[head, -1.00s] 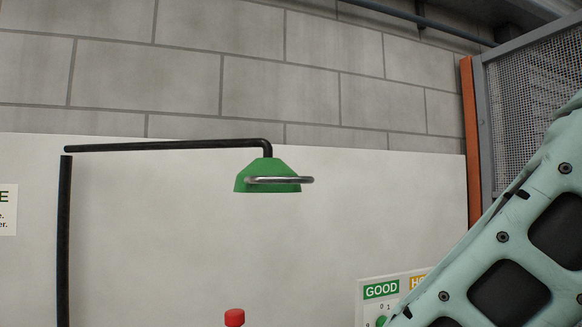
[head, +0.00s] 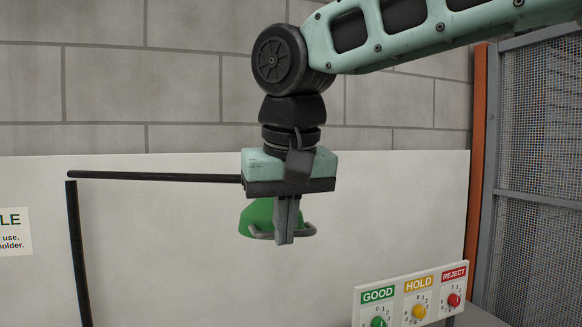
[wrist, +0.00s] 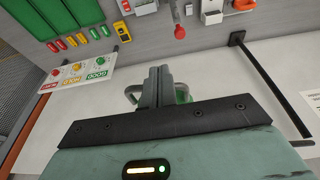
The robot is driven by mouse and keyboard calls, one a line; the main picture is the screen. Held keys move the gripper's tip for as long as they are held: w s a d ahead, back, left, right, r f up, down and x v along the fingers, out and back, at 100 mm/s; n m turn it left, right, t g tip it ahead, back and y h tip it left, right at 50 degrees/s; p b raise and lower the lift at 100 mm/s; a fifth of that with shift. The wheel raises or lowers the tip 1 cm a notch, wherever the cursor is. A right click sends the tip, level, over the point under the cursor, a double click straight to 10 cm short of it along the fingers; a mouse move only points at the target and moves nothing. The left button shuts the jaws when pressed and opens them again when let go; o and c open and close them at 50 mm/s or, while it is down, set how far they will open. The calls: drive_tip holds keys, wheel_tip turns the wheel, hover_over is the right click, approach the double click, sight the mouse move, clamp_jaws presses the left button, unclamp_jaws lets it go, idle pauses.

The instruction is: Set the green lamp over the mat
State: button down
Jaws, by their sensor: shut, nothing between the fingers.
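The green lamp (head: 257,217) hangs from a black swing arm (head: 150,177) in front of the white wall panel. Its grey handle (head: 305,231) shows on both sides of my gripper (head: 284,241). My gripper points down, fingers together and empty, in front of the lamp and hiding part of it. Whether the fingers touch the handle cannot be told. In the wrist view, my gripper (wrist: 160,70) covers most of the lamp (wrist: 181,96), with the handle (wrist: 130,94) beside it. I cannot make out the mat for certain.
A dial board (head: 410,297) marked GOOD, HOLD and REJECT stands at lower right. The wrist view shows a red-capped post (wrist: 180,32), green panels (wrist: 35,22) and several small coloured items on the grey surface. A mesh fence (head: 540,160) stands at right.

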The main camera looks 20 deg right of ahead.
wheel_tip(320, 180, up, 9)
drive_tip(key=w+d+m+p, duration=0.1)
drive_tip(key=w+d+m, duration=0.1)
drive_tip(key=shift+t+h+p, duration=0.3)
drive_tip(key=shift+t+p, duration=0.05)
drive_tip(key=shift+t, duration=0.05)
drive_tip(key=p+x, duration=0.3)
drive_tip(key=x, duration=0.7)
drive_tip(key=shift+s, duration=0.1)
